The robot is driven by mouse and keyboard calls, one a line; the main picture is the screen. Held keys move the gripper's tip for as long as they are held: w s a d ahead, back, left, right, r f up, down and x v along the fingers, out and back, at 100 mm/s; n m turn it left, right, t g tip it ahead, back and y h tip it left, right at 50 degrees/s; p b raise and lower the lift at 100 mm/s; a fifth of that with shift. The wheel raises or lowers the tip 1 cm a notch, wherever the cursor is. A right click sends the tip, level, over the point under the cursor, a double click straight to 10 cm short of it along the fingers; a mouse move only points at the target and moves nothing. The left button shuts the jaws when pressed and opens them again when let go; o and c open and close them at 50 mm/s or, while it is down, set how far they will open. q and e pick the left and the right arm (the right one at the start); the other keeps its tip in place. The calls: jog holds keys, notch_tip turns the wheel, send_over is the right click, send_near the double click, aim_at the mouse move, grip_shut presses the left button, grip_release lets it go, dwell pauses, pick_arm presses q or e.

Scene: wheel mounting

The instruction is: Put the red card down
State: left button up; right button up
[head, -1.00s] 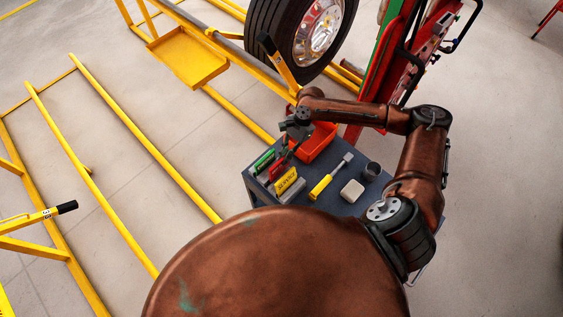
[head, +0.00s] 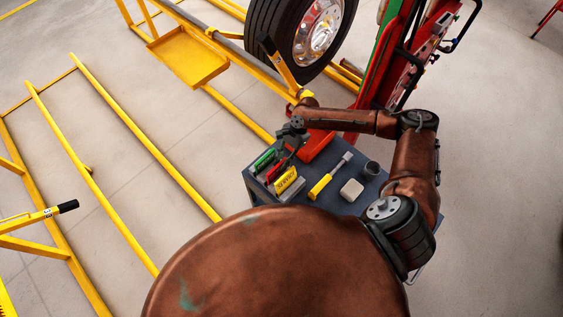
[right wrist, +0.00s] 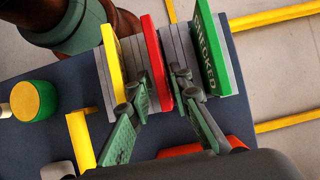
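The red card (head: 270,168) stands upright in a grey slotted holder on the dark table, between the green card (head: 263,158) and the yellow card (head: 286,179). In the right wrist view the red card (right wrist: 153,52) sits between grey dividers, with the yellow card (right wrist: 111,68) to its left and the green card (right wrist: 211,48) to its right. My right gripper (right wrist: 158,88) is open, its fingertips on either side of the red card's near end with gaps beside it. In the head view the right gripper (head: 293,148) is just above the holder. My left gripper is not in view.
A wheel (head: 300,30) and yellow rails stand beyond. The floor on the right is clear.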

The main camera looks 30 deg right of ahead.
jog(key=shift+o, duration=0.6)
jog(key=b+v, duration=0.1)
jog(key=v, duration=1.1)
jog(key=shift+r, duration=0.1)
